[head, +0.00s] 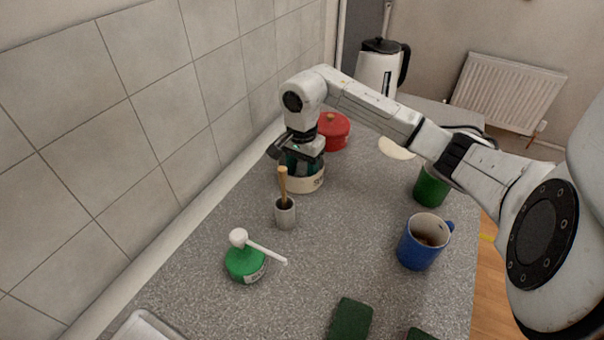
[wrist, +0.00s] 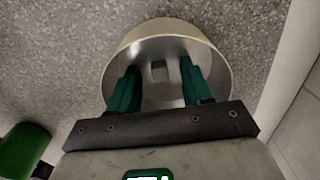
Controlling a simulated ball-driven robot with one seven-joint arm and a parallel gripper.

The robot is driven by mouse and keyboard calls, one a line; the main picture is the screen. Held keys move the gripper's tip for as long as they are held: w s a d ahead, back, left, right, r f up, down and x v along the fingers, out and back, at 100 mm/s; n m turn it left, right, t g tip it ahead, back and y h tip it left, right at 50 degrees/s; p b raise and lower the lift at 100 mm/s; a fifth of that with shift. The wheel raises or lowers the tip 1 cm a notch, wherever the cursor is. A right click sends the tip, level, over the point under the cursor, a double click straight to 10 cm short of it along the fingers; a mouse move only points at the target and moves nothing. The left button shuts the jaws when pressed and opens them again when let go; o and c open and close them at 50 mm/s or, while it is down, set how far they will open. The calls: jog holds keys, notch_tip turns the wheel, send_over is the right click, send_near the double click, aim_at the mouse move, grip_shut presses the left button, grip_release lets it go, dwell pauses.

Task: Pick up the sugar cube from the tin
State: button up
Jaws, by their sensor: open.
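The tin (head: 311,184) is a round cream container on the grey counter near the tiled wall. In the wrist view its pale rim (wrist: 222,62) circles a grey inside. A small pale square, the sugar cube (wrist: 159,70), lies on the tin's floor. My gripper (wrist: 160,66) is open, with its two green fingers reaching into the tin, one on each side of the cube and apart from it. In the head view my gripper (head: 303,168) points down over the tin, and the cube is hidden.
A grey cup (head: 285,216) with a wooden handle in it stands just in front of the tin. A red lidded pot (head: 333,134) stands behind it.

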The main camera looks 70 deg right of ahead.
grip_shut()
dwell(0.4)
jog(key=shift+r, duration=0.1)
